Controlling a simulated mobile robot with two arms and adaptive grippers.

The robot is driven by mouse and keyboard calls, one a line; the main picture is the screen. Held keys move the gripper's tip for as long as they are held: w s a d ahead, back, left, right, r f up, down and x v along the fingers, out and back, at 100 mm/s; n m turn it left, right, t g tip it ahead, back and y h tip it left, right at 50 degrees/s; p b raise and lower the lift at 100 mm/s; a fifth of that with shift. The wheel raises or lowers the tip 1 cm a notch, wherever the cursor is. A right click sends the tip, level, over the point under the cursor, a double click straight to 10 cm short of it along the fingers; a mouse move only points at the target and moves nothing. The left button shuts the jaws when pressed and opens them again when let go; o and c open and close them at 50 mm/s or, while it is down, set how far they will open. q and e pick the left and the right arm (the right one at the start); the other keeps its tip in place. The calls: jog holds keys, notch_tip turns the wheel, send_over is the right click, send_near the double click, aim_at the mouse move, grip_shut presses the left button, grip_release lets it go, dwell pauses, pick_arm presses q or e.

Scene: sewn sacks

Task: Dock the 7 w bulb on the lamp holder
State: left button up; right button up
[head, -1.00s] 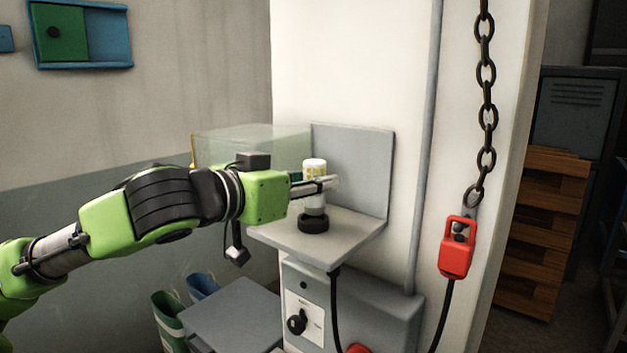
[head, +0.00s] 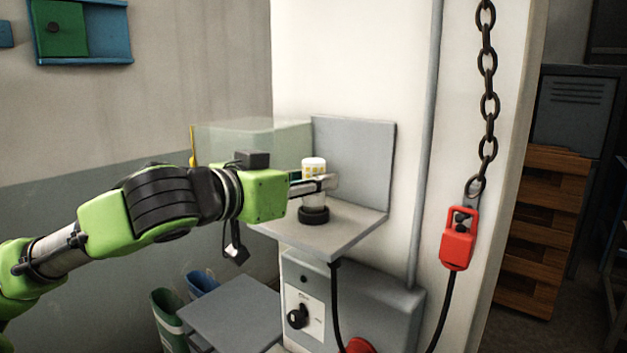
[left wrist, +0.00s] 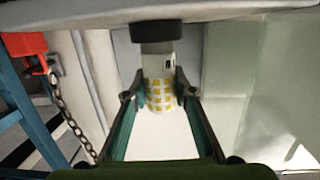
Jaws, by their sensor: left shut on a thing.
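The 7 w bulb (head: 313,165) is white with rows of yellow squares and stands upright. The black round lamp holder (head: 314,215) sits on the grey shelf, directly under the bulb. My left gripper (head: 322,185) reaches in from the left and is shut around the bulb's middle. In the left wrist view, the bulb (left wrist: 160,94) is between the two fingertips, and its plain white end meets the dark holder (left wrist: 158,33). I cannot tell whether its end is seated inside the holder. My right gripper is not in view.
The grey shelf (head: 350,234) has an upright back plate (head: 355,165) close behind the bulb. A clear box (head: 250,140) is behind my arm. A chain (head: 489,105) with a red block (head: 459,238) hangs at right. A knobbed grey box (head: 365,300) is below.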

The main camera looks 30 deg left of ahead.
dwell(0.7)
pick_arm(q)
jog(key=shift+f+b, duration=0.4)
jog(key=shift+f, duration=0.05)
jog(key=o, duration=0.8)
jog(key=shift+o, duration=0.2)
